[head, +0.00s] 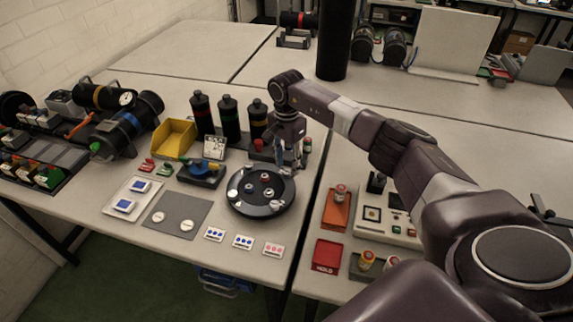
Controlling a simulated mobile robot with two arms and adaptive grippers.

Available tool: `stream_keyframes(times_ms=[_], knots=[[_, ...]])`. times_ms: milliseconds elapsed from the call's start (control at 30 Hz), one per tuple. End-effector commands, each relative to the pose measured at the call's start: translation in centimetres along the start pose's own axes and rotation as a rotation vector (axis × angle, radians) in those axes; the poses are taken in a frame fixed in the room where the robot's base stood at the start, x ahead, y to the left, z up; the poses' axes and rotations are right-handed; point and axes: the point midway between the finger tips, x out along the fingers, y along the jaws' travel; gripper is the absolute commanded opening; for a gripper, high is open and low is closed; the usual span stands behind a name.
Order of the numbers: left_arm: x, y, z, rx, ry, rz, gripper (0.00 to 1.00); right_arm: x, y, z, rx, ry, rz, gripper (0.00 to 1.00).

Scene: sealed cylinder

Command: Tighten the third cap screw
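A round black disc-shaped fixture (240,207) stands on the near table. It carries several small caps or screws, some pale at its rim and two with reddish or dark tops near its middle (267,192). Which one is the third cap screw I cannot tell. My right gripper (289,168) points down over the far right edge of the disc. Its fingers are small and dark here, and I cannot tell whether they touch a screw or hold anything. My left gripper is not in view.
Dark bottles (229,118) and a yellow bin (174,138) stand behind the disc. A grey mat (176,228) with two pale round pieces lies to its left. Small dotted cards lie in front. A red tray marked HOLD (327,256) is at the right, across a table gap.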

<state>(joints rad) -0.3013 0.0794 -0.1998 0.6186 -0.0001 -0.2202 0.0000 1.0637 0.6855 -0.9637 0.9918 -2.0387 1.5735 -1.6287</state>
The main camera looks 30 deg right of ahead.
Motion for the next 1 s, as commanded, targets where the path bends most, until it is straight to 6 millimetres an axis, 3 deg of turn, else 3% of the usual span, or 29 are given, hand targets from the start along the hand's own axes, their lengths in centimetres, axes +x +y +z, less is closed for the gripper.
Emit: stream_keyframes(times_ms=[200, 467, 800, 1000], knots=[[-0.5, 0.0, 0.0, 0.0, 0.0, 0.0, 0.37, 1.6, -0.1, 0.1, -0.001, -0.002, -0.002, 0.37], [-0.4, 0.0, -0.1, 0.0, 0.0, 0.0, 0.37, 1.8, -0.1, 0.1, -0.001, -0.002, -0.002, 0.36], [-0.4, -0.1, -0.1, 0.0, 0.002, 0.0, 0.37, 1.7, -0.1, 0.1, -0.001, -0.002, -0.003, 0.0], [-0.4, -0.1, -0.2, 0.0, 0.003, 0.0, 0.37, 1.7, -0.1, 0.1, 0.008, -0.002, -0.003, 0.0]])
